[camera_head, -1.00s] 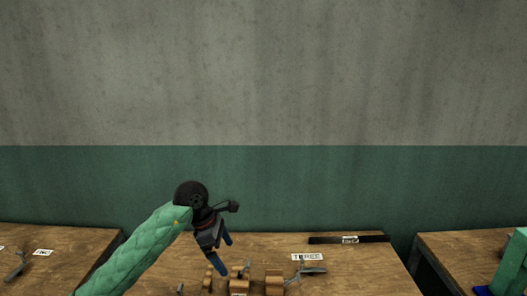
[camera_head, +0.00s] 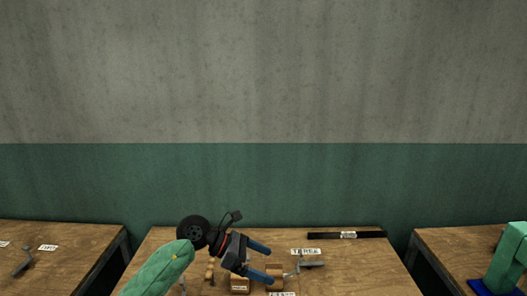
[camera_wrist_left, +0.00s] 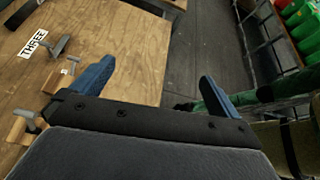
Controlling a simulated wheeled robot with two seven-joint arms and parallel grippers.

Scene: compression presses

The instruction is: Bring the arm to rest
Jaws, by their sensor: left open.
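My left gripper (camera_head: 268,265) has blue fingers spread apart, with nothing between them. It hangs over the middle wooden table (camera_head: 355,270), pointing right and slightly down. In the left wrist view the open fingers (camera_wrist_left: 158,72) are over the table's edge, with dark floor between and beyond them. Below the gripper in the head view are small wooden blocks with metal levers (camera_head: 240,285), partly hidden by it. My right gripper is not seen.
A label reading THREE (camera_head: 306,251) and a grey lever (camera_head: 312,265) lie right of the gripper. A dark strip (camera_head: 325,236) lies at the back edge. Side tables stand left (camera_head: 70,265) and right (camera_head: 450,255).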

